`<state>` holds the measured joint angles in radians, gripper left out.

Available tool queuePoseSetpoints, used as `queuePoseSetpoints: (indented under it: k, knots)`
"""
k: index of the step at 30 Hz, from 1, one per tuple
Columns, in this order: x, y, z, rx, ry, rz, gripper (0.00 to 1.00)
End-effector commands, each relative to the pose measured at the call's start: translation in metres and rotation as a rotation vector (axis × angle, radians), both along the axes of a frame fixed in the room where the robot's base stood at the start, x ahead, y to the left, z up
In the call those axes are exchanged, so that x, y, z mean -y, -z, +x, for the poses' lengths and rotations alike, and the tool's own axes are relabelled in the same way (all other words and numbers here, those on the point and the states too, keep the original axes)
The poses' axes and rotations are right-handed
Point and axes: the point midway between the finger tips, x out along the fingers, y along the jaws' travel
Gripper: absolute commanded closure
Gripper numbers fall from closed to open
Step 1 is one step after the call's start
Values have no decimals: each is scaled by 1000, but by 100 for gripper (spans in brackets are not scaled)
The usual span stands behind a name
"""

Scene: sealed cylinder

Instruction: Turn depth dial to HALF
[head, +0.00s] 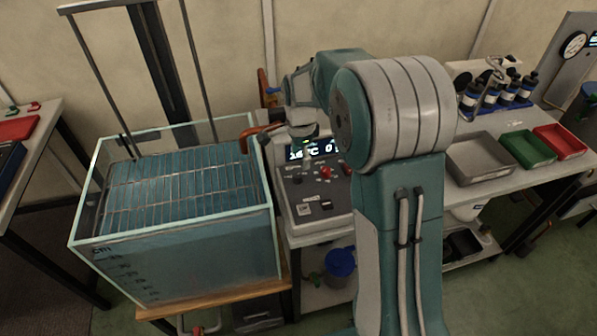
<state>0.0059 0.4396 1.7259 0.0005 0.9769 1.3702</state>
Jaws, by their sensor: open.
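A grey control panel (310,203) stands right of the glass water tank. It has a lit display (329,147), a red knob (325,172), small switches and labels. The labels are too small to read, so I cannot tell which control is the depth dial or where it points. My gripper (306,158) is small in the picture, over the back of the panel in front of the display. It is open, with nothing visible in it. I cannot tell whether it touches the panel. My arm hides the panel's right side.
The glass tank (190,235) holds water and a wire rack, with a tall metal frame behind. An orange-red pipe or handle (258,131) is at its right rim. A metal tray (480,157), green tray (527,149), red tray (560,141) and dark bottles (508,93) are right.

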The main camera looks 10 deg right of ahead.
Motion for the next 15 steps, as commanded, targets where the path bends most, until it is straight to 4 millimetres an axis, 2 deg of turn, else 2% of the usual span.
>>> queuePoseSetpoints:
  k: [3,7,12,15]
  knots:
    - [-2,24,-1,-4,-2,-1,27]
    - [-2,45,-1,-2,-2,0,27]
    - [-1,62,-1,-1,-2,0,27]
    - [0,66,-1,0,-2,1,27]
